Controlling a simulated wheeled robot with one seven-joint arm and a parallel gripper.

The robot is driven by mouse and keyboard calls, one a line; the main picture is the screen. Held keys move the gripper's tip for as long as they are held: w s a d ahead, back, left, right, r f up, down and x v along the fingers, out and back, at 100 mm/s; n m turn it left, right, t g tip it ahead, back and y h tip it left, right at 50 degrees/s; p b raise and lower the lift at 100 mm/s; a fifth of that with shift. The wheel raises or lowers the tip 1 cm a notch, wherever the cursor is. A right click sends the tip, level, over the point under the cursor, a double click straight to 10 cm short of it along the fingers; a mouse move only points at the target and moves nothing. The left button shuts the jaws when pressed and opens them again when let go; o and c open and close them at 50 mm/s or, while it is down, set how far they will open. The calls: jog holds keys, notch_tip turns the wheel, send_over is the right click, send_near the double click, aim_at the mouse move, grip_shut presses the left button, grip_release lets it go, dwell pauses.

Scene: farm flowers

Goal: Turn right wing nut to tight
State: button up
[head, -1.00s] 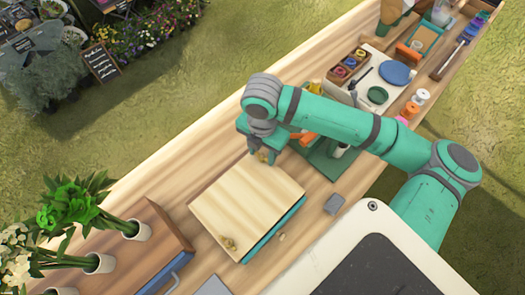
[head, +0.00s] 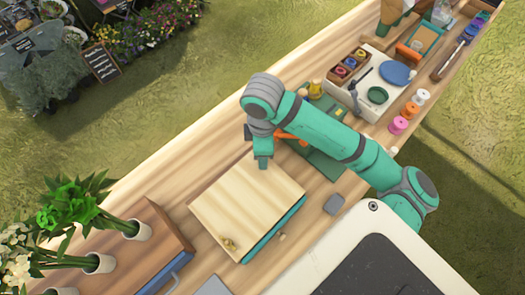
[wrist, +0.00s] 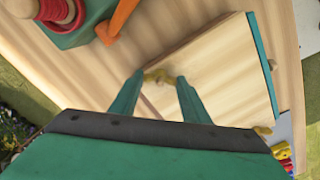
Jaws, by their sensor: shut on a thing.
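A wooden press with a pale top board (head: 243,205) and teal edges lies on the bench; the board also fills the middle of the wrist view (wrist: 215,85). The right wing nut (wrist: 158,74), brass coloured, is at the board's far edge. My gripper (wrist: 160,80) is shut on it, with one teal fingertip at each side. In the head view my gripper (head: 263,164) points down at the board's far right corner and hides this nut. The left wing nut (head: 229,243) sits at the near left corner; it also shows in the wrist view (wrist: 262,130).
A small grey block (head: 334,204) is beside the press. A wooden box (head: 150,245) and potted flowers (head: 68,208) stand at the left. Spools (head: 410,110) are farther right.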

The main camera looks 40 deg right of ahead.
jog(key=m, duration=0.7)
jog(key=shift+d, duration=0.1)
jog(key=m, duration=0.6)
jog(key=shift+m, duration=0.4)
jog(key=m, duration=0.5)
jog(key=shift+m, duration=1.1)
jog(key=m, duration=0.6)
jog(key=shift+s+m, duration=0.1)
jog(key=shift+m, duration=0.3)
jog(key=o, duration=1)
jog(key=shift+o, duration=0.2)
jog(key=shift+r, duration=0.1)
